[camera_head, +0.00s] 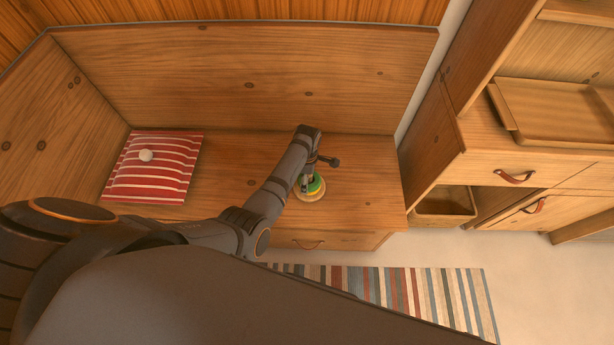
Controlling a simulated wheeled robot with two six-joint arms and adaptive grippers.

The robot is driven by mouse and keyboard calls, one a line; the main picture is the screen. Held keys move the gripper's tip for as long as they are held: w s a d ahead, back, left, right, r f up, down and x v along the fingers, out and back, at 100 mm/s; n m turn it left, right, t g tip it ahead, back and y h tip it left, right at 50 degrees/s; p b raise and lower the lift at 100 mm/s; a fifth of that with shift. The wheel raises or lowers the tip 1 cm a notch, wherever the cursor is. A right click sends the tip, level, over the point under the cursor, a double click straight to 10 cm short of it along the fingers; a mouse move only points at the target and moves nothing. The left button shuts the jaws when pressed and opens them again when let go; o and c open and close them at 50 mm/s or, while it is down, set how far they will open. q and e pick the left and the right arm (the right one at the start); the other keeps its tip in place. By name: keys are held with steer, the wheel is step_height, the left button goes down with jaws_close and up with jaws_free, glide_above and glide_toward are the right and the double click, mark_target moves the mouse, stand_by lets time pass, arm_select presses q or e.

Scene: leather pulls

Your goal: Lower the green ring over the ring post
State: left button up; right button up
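The ring post stands on the wooden bench, with its pale round base (311,196) showing below my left gripper. The green ring (318,185) shows at the right of the gripper, over the base, with a bit of yellow beside it. My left gripper (306,185) points down at the post from above. Its fingers are small and dark and partly hidden by my wrist, so I cannot tell whether they hold the green ring. The peg of the post is hidden, so I cannot tell whether the ring is around it. My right gripper is not in view.
A red and white striped cushion (150,178) with a small white ball (146,155) lies on the bench's left. The bench top (365,180) is clear right of the post. A cabinet (470,145) with a wooden tray (555,112) stands at right. A striped rug (440,290) lies in front.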

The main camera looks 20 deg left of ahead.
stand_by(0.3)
arm_select(q)
steer(key=shift+r, duration=0.15)
step_height(320, 180, up, 12)
steer(key=shift+f, duration=0.15)
stand_by(0.8)
